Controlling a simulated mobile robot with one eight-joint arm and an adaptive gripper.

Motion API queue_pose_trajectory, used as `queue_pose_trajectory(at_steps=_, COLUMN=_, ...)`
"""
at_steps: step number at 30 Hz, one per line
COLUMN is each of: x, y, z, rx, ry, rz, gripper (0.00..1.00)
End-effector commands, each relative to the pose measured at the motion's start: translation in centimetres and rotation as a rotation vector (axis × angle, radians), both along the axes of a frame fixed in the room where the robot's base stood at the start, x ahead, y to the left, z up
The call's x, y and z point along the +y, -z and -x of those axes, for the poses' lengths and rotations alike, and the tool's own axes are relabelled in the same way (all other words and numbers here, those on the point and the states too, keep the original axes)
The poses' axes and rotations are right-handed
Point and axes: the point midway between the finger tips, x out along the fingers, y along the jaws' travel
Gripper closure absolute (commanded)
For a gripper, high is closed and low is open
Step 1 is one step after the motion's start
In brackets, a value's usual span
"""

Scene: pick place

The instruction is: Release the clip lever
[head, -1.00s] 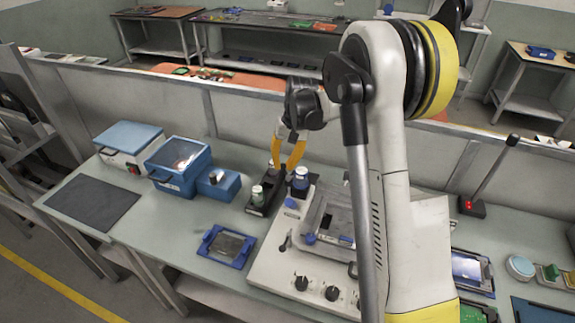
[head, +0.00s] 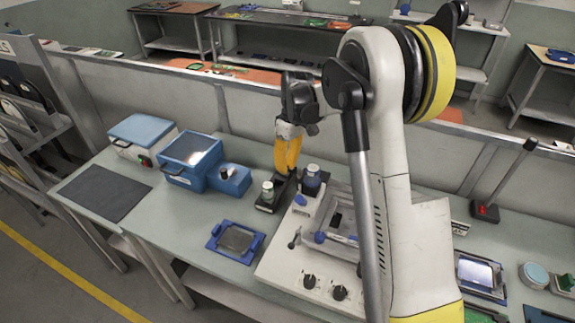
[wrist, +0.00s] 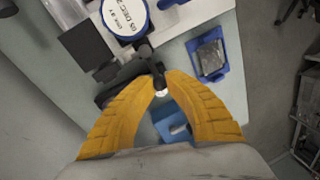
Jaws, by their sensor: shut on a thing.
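The black stand (head: 266,208) carries a small pale-capped bottle (head: 267,191).
A white machine (head: 285,262) with knobs stands right of the stand, partly behind my arm. A blue box (head: 190,160) and a blue-framed tray (head: 236,242) are to the left. A low wall runs behind the bench.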

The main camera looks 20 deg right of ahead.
Motion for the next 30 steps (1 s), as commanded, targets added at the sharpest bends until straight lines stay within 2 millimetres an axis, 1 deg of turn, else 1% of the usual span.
queue_pose_trajectory(at_steps=8, x=0.21, y=0.02, z=0.22, rx=0.000, ry=-0.066, rz=0.000, gripper=1.00)
queue_pose_trajectory(at_steps=21, x=0.24, y=0.03, z=0.27, rx=0.001, ry=-0.075, rz=0.000, gripper=1.00)
queue_pose_trajectory(at_steps=22, x=0.25, y=0.03, z=0.27, rx=0.001, ry=-0.075, rz=0.000, gripper=0.79)
queue_pose_trajectory(at_steps=23, x=0.25, y=0.03, z=0.27, rx=0.001, ry=-0.075, rz=0.000, gripper=0.72)
queue_pose_trajectory(at_steps=30, x=0.24, y=0.01, z=0.24, rx=0.001, ry=-0.074, rz=0.000, gripper=0.72)
